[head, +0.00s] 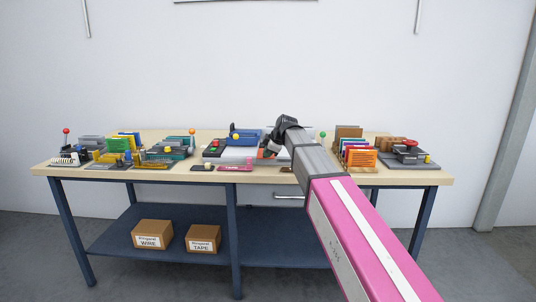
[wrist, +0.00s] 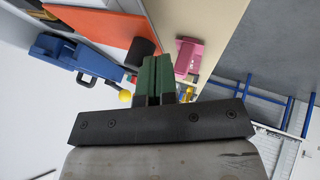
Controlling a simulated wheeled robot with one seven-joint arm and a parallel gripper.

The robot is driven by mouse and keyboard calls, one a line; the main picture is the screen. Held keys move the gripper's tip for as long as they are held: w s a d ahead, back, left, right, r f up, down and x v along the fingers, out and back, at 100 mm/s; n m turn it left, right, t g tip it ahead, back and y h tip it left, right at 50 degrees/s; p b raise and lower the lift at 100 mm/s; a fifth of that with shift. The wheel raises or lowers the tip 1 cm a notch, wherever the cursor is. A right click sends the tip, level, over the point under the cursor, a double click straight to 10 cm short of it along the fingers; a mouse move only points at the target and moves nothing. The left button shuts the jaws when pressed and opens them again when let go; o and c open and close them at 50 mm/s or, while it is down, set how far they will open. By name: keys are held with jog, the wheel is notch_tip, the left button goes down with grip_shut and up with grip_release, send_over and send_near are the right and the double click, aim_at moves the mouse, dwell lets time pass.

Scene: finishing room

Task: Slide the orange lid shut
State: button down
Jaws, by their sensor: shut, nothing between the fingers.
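The orange lid (wrist: 100,27) is a flat panel at the top left of the wrist view. A dark cylinder (wrist: 141,52), perhaps its knob, stands at its edge. A small bit of orange (head: 261,154) shows beside my gripper in the head view, and my arm hides the rest. My gripper (wrist: 157,62) has its green fingers together with nothing between them. Its tips are near the dark cylinder; I cannot tell whether they touch. In the head view my gripper (head: 269,151) is dark and hangs over the middle of the bench.
The wooden bench (head: 205,177) holds several fixtures. A blue device (head: 245,134) with a yellow ball stands left of my gripper. A pink item (head: 236,168) lies near the front edge. Colourful upright panels (head: 361,158) stand to the right of my arm.

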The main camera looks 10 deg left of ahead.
jog(key=shift+w, duration=0.15)
jog(key=w, duration=1.2)
jog(key=shift+w+a, duration=0.1)
jog(key=shift+a, duration=0.25)
